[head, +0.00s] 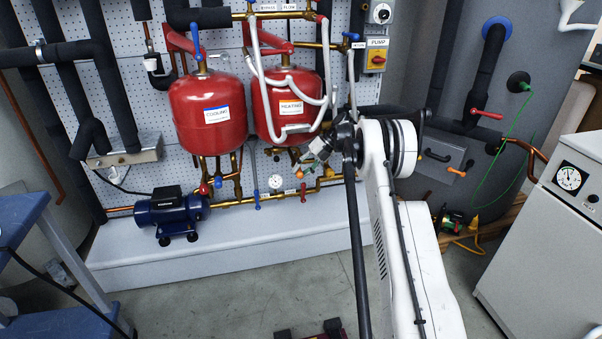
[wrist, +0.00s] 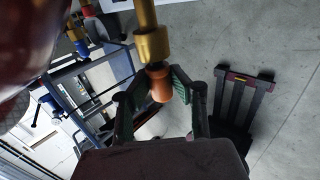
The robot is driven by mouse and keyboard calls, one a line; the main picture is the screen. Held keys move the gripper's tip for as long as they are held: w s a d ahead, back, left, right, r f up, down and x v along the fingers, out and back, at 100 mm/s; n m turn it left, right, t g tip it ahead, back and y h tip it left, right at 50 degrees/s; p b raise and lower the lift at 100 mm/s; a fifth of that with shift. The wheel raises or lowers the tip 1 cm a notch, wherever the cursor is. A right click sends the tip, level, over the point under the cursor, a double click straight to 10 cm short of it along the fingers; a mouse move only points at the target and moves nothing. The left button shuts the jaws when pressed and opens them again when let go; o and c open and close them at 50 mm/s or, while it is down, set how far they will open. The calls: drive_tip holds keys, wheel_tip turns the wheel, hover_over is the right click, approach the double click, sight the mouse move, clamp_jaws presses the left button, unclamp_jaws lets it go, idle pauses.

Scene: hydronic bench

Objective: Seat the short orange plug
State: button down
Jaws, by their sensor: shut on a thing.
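The short orange plug (wrist: 160,88) sits between my fingers in the wrist view. My gripper (wrist: 156,96) is shut on it, with green pads at its sides. The plug's dark upper end meets or lies just under a brass fitting (wrist: 152,44), roughly in line with it. I cannot tell whether it is inside the fitting. In the head view my gripper (head: 303,170) is small and partly hidden by my arm, below the red heating tank (head: 270,112) near the brass pipework.
A red cooling tank (head: 208,125) hangs on the left. Brass pipes with a gauge (head: 276,182) and valve handles (head: 303,193) crowd the area. A blue pump (head: 170,214) stands on the white ledge (head: 265,235). A grey cabinet (head: 545,225) stands right. The floor in front is mostly open.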

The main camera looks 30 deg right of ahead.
drive_tip(key=shift+w+d, duration=0.1)
drive_tip(key=shift+w, duration=0.45)
drive_tip(key=c, duration=1.5)
unclamp_jaws()
drive_tip(key=shift+o, duration=0.2)
drive_tip(key=shift+d, duration=0.1)
drive_tip(key=v, duration=1.2)
